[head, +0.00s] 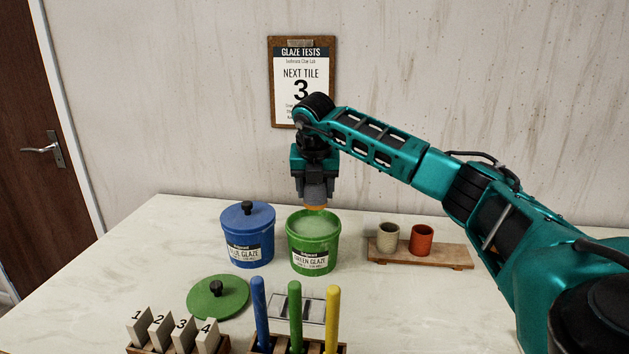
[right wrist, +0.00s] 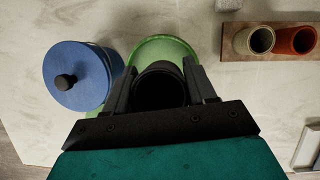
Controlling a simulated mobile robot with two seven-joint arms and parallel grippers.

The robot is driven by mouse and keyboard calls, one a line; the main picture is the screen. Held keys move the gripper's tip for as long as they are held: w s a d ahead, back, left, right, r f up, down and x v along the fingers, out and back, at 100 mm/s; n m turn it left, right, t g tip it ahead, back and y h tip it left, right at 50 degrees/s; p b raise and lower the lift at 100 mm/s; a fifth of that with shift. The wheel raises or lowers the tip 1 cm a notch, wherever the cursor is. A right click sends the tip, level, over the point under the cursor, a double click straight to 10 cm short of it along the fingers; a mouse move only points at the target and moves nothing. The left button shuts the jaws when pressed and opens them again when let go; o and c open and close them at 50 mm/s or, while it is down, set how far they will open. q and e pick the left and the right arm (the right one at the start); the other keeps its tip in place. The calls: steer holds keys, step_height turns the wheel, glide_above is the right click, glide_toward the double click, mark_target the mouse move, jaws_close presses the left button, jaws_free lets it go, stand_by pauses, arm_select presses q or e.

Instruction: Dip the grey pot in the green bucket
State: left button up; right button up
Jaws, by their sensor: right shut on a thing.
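My right gripper (head: 315,181) points down, shut on the grey pot (head: 314,195), which has an orange bottom. The pot is upright at the back of the open green bucket (head: 313,259), its orange bottom showing near the far rim, clear of the pale green glaze (head: 315,225). In the right wrist view the pot's dark open mouth (right wrist: 160,88) sits between the two fingers (right wrist: 160,85), with the green bucket (right wrist: 158,46) below and around it. My left gripper is not in view.
A lidded blue bucket (head: 247,244) stands close left. The green lid (head: 217,298) lies in front. A wooden board (head: 420,256) at right bears a beige cup (head: 388,236) and a red cup (head: 422,240). Numbered tiles (head: 172,332) and coloured-handled tools (head: 295,317) stand at the front.

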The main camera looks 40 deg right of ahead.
mark_target(314, 207)
steer(key=shift+w+a+f, duration=0.1)
steer(key=shift+w+a, duration=0.05)
steer(key=shift+a, duration=0.05)
step_height(314, 207, down, 3)
steer(key=b, duration=0.3)
steer(key=shift+f, duration=0.2)
steer(key=shift+f+b, duration=0.55)
steer(key=shift+f, duration=0.15)
steer(key=shift+f+b, duration=0.4)
steer(key=shift+f, duration=0.4)
steer(key=shift+f+b, duration=0.35)
steer(key=shift+f, duration=0.5)
steer(key=shift+f, duration=0.5)
